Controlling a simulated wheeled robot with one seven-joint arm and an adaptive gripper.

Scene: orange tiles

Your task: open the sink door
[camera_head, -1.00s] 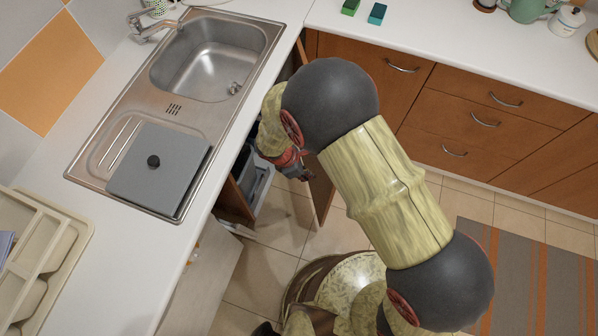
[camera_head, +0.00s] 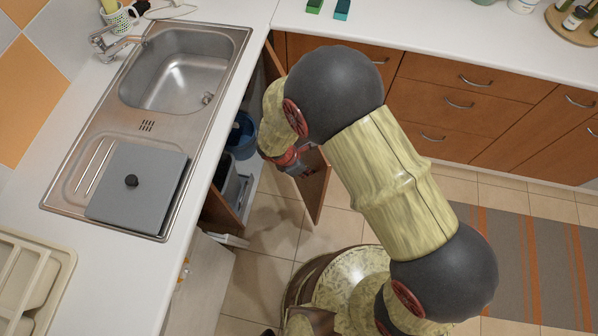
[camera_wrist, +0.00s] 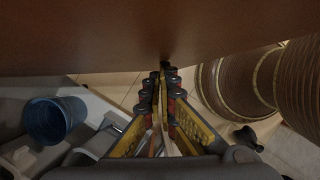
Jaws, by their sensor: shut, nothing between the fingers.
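The sink door (camera_head: 314,188) is a brown panel below the counter. It stands partly open, swung out from the sink cabinet, and my arm hides much of it. In the wrist view the brown door (camera_wrist: 150,35) fills the top. My gripper (camera_wrist: 164,72) is shut and empty, its fingertips close to the door's lower edge in that picture; contact cannot be told. In the head view my gripper (camera_head: 308,160) is beside the door, on its cabinet side, partly hidden by my wrist.
Inside the cabinet are a blue bucket (camera_head: 241,135) and a grey bin (camera_head: 234,188). The steel sink (camera_head: 180,75) is set in the white counter above. Brown drawers (camera_head: 455,100) stand to the right. Tiled floor (camera_head: 270,225) is clear in front, with a striped rug (camera_head: 510,260) at right.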

